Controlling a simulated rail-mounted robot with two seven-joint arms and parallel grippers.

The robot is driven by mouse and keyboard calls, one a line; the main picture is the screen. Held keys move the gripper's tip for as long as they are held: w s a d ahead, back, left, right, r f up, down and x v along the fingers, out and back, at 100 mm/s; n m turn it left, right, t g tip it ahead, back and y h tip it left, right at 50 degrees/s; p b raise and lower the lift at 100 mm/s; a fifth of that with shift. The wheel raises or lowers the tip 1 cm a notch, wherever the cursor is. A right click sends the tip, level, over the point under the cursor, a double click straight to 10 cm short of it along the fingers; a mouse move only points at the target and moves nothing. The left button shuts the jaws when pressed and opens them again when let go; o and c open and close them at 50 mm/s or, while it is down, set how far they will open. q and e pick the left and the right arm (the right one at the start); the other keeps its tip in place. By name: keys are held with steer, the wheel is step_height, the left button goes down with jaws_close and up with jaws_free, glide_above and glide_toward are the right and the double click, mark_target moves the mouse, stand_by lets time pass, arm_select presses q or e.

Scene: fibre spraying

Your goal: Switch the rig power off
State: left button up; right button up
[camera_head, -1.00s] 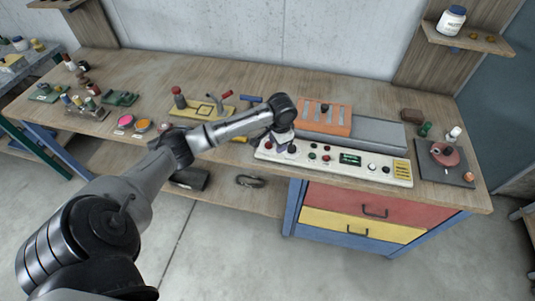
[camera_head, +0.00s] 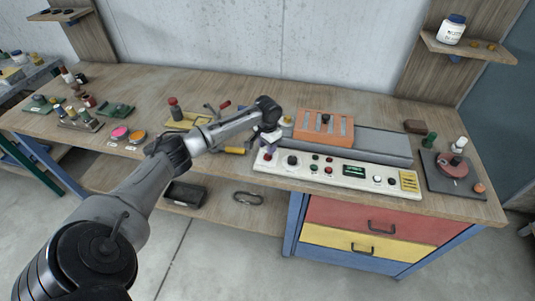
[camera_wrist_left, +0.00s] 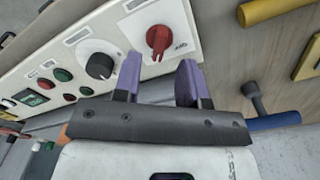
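The rig's white control panel (camera_head: 335,172) runs along the front edge of the bench. Its red rotary switch (camera_wrist_left: 159,39) shows in the left wrist view, with its pointer slanting and a small label beside it. A black knob (camera_wrist_left: 98,66) sits next to it on the panel. My left gripper (camera_head: 268,150) is at the panel's left end. In the left wrist view my left gripper (camera_wrist_left: 158,80) has its two purple fingertips apart, with nothing between them, just short of the red switch. My right gripper is not in view.
Green and red buttons (camera_wrist_left: 60,73) and a small display (camera_head: 354,170) sit farther along the panel. An orange block (camera_head: 324,127) stands behind it. Yellow-handled and blue-handled tools (camera_wrist_left: 275,123) lie beside the panel.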

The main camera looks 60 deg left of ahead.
arm_select(q)
steer(key=shift+f, duration=2)
jaws_close()
